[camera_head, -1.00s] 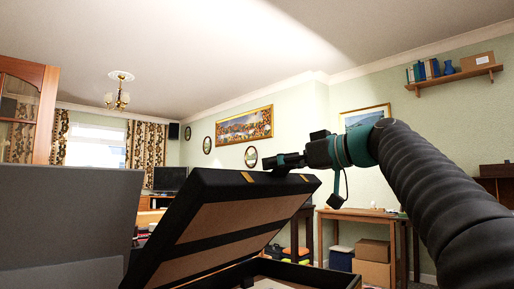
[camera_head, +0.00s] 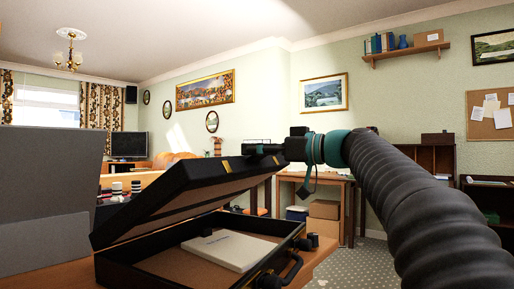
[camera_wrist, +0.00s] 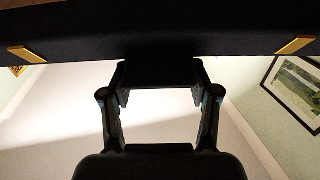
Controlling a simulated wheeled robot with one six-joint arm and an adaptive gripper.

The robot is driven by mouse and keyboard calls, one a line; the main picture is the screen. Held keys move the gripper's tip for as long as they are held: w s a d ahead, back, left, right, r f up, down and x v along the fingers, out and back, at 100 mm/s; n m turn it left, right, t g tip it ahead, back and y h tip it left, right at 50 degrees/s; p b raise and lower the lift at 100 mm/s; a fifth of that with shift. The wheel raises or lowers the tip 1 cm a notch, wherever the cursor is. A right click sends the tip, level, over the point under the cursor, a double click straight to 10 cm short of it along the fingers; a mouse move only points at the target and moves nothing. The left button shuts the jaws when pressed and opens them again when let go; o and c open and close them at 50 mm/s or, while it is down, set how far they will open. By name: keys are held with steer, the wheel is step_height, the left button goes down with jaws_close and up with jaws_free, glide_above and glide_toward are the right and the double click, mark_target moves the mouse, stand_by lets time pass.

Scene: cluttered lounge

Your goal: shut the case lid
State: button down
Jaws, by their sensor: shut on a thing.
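The black case (camera_head: 120,268) sits on a wooden surface at lower middle in the head view. Its lid (camera_head: 180,182) is part-way open, tilted up over the base. A white book or box (camera_head: 230,250) lies inside the base, below the lid. My gripper (camera_head: 262,149) is shut on the lid's raised free edge, between two brass latches. In the wrist view the lid's dark edge (camera_wrist: 70,35) runs across the top, and my gripper (camera_wrist: 160,82) reaches to its middle. The exact finger contact is hard to see.
A grey panel (camera_head: 45,185) stands left of the case. Small bottles or jars (camera_head: 117,188) stand behind it. A wooden table (camera_head: 340,182) with boxes beneath stands beyond the case to the right. Carpeted floor (camera_head: 355,262) shows at lower right.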

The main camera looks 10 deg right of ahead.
steer(key=shift+w+f, duration=0.1)
steer(key=shift+f, duration=0.15)
steer(key=shift+c, duration=1.2)
jaws_free()
steer(key=shift+w+a, duration=0.1)
steer(key=shift+a, duration=0.05)
steer(key=shift+r, duration=0.1)
steer(key=shift+s+d, duration=0.25)
steer(key=shift+d, duration=0.2)
steer(key=v, duration=1.1)
